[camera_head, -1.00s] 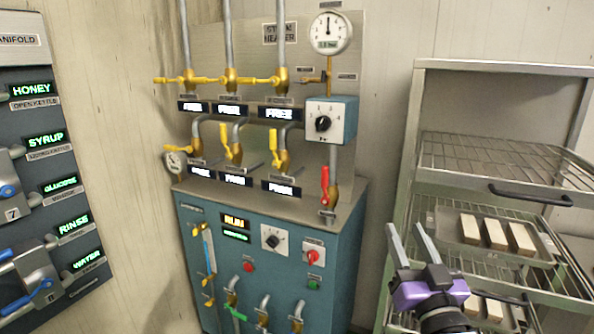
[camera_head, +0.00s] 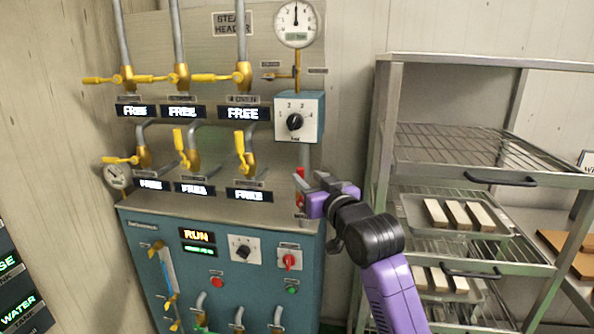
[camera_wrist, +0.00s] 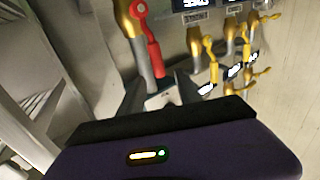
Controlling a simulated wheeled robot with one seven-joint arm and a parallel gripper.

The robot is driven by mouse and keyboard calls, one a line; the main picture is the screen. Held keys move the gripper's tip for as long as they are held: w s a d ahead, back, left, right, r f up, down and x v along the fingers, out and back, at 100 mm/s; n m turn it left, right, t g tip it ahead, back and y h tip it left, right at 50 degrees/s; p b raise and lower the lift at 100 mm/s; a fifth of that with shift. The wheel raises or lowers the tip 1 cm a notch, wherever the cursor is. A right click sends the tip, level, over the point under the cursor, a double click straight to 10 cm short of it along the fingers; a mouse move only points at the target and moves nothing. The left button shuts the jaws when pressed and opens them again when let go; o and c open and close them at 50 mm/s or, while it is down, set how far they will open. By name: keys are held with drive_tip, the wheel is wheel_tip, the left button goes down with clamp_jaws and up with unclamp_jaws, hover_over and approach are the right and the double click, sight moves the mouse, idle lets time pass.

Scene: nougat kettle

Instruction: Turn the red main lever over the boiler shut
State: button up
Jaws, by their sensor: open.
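The red main lever (camera_head: 300,178) sits on a vertical steam pipe over the blue boiler cabinet (camera_head: 150,225). In the head view my gripper (camera_head: 312,182) is in front of it and hides most of it. In the wrist view the red lever (camera_wrist: 149,40) lies along its brass valve and pipe, just beyond my gripper (camera_wrist: 168,98). My gripper is open, with nothing seen between its fingers. Whether a finger touches the lever cannot be told.
Several yellow valve levers (camera_head: 183,147) stand left of the red lever. A dial box (camera_head: 298,117) is above it. A wire rack (camera_head: 480,150) with trays stands close on the right. A red switch (camera_head: 290,260) is on the cabinet front below.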

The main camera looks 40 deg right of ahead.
sight(302, 173)
drive_tip(key=x, duration=0.5)
drive_tip(key=shift+w+d+p, duration=0.15)
drive_tip(key=shift+w+p, duration=0.2)
clamp_jaws()
idle(1.2)
